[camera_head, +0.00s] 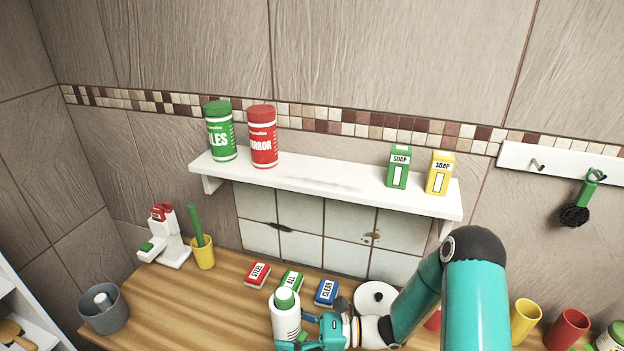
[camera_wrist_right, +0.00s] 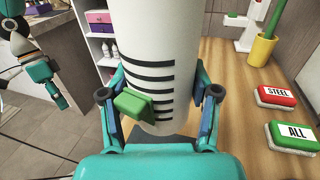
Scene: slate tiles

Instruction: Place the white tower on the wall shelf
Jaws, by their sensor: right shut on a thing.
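The white tower (camera_head: 287,322) is a white cylinder with a green cap, at the bottom middle of the head view. In the right wrist view the white tower (camera_wrist_right: 155,50) has black stripes, and a green block-like part (camera_wrist_right: 134,104) shows in front of it. My right gripper (camera_head: 300,343) is shut on it, with fingers on both sides.
On the shelf stand a green canister (camera_head: 220,135), a red canister (camera_head: 262,140), a green soap box (camera_head: 399,168) and a yellow soap box (camera_head: 440,173). Below are labelled blocks (camera_head: 257,274), a yellow cup (camera_head: 203,255) and a white dispenser (camera_head: 172,245). A hook rail (camera_head: 560,163) is at right.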

